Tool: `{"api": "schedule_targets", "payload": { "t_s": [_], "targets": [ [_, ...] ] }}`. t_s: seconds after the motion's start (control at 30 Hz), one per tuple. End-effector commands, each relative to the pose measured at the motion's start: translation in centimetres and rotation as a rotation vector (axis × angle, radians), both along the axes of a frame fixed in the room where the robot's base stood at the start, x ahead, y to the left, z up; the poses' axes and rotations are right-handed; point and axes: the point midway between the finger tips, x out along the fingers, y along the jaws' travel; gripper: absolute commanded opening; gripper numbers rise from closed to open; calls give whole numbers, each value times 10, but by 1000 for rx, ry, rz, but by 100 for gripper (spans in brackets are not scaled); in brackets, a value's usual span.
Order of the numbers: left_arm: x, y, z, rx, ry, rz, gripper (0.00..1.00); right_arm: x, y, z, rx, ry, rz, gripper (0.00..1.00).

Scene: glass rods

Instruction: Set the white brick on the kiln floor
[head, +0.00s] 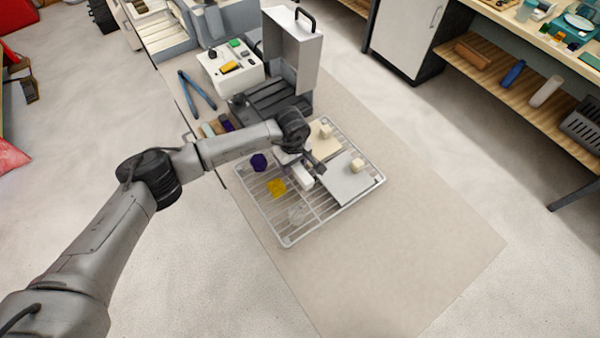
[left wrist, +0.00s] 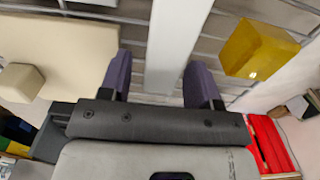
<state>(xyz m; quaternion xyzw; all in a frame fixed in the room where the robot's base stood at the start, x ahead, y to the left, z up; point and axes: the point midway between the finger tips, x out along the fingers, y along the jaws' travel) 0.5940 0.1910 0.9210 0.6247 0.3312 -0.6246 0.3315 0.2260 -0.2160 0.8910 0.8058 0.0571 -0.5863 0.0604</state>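The white brick (head: 303,179) is on the wire rack (head: 318,209) in the head view, partly hidden by my left gripper (head: 312,166). In the left wrist view the white brick (left wrist: 172,45) runs between the two purple-padded fingers of my left gripper (left wrist: 162,80). A gap shows between the brick and the left finger, so the gripper looks open around or just above it. The kiln appears to be the grey housing with its raised door (head: 292,52). Its dark ridged floor (head: 277,102) is behind the rack, partly hidden by my arm. My right gripper is out of view.
The rack also holds a yellow piece (head: 277,188), a purple piece (head: 259,162), a clear piece (head: 298,214), a pale plate (head: 349,184) and small cream cubes (head: 357,165). The front table is clear.

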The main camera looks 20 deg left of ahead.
Motion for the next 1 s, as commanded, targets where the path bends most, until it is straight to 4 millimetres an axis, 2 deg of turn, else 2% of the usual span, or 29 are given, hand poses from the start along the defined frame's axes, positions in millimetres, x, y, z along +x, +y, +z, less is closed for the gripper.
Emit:
{"api": "schedule_targets", "payload": {
  "t_s": [0.07,0.57,0.83,1.0],
  "targets": [
    [0,0,0,0,0,0,49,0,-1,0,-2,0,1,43],
    [0,0,1,0,0,0,1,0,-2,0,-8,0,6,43],
    [0,0,3,0,-1,0,0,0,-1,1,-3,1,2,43],
    [1,0,17,1,-3,-1,0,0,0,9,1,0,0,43]
  ]
}}
